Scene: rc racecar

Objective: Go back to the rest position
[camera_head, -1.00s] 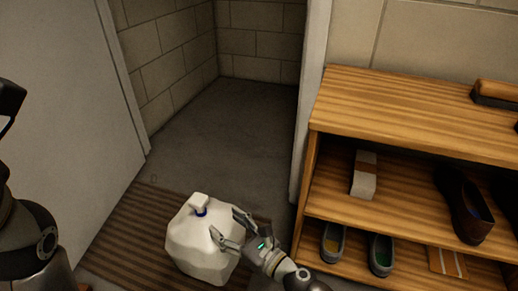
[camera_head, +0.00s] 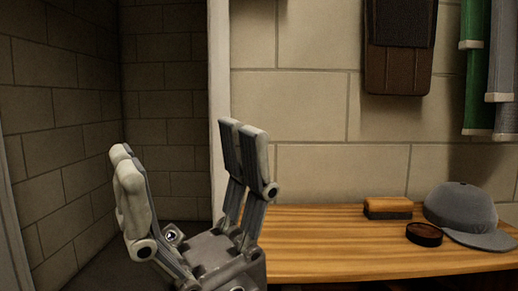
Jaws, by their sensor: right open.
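My right gripper (camera_head: 192,172) stands upright and close to the camera, left of centre. Its fingers point up and are spread wide apart, with nothing between them. It is in front of the doorway edge and the left end of the wooden shelf top. My left gripper is not in the view. The white jug is not in the view now.
The wooden shelf top (camera_head: 330,246) lies to the right. On it are a brush (camera_head: 388,209), a round dark tin (camera_head: 424,234) and a grey cap (camera_head: 462,210). A brown bag (camera_head: 398,62) and green and grey hanging items (camera_head: 476,75) are on the wall. A dark recess opens at left.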

